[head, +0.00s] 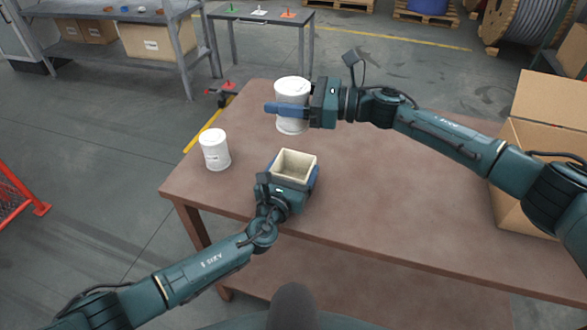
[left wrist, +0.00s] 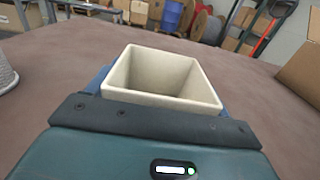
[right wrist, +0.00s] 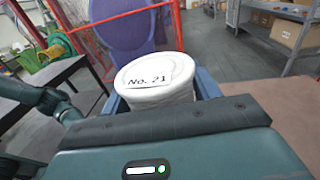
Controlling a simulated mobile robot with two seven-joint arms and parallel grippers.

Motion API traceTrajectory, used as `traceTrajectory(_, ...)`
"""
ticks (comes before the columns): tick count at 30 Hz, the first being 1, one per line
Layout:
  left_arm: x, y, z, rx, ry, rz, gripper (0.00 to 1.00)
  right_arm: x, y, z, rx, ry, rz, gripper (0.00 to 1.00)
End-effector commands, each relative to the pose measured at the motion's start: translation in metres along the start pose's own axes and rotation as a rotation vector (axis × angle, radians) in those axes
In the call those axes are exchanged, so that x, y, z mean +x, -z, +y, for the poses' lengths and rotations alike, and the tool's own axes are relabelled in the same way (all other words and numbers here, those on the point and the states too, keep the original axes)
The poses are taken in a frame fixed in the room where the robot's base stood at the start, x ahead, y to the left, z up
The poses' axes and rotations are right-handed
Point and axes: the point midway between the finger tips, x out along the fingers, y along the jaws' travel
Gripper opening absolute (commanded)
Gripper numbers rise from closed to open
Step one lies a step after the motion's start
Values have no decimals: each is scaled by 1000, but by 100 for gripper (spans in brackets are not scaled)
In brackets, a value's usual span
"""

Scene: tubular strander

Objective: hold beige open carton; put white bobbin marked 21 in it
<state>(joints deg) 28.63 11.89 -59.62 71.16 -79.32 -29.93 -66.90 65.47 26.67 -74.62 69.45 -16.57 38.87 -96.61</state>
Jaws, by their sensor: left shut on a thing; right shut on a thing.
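The beige open carton (head: 294,163) stands near the front of the brown table. My left gripper (head: 291,178) is shut on it, one finger on each side. In the left wrist view the carton (left wrist: 164,78) is upright and its inside looks empty. The white bobbin marked 21 (head: 292,92) is in my right gripper (head: 290,109), beyond the carton near the table's far edge. The right wrist view shows "No. 21" on the bobbin's end face (right wrist: 150,75). The bobbin is upright; I cannot tell whether its base touches the table.
Another white bobbin (head: 215,149) stands on the table (head: 400,185) left of the carton. A large open cardboard box (head: 520,150) stands at the right end. The table's middle is clear. A grey shelf (head: 180,50) stands beyond the table at the left.

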Motion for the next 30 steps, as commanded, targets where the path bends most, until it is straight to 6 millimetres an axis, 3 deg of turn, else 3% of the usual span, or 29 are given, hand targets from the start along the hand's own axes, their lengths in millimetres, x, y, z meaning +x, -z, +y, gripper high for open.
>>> traceTrajectory(30, 0, 0, 0, 0, 0, 1, 58, 0, 54, 0, 2, 1, -1, 36)
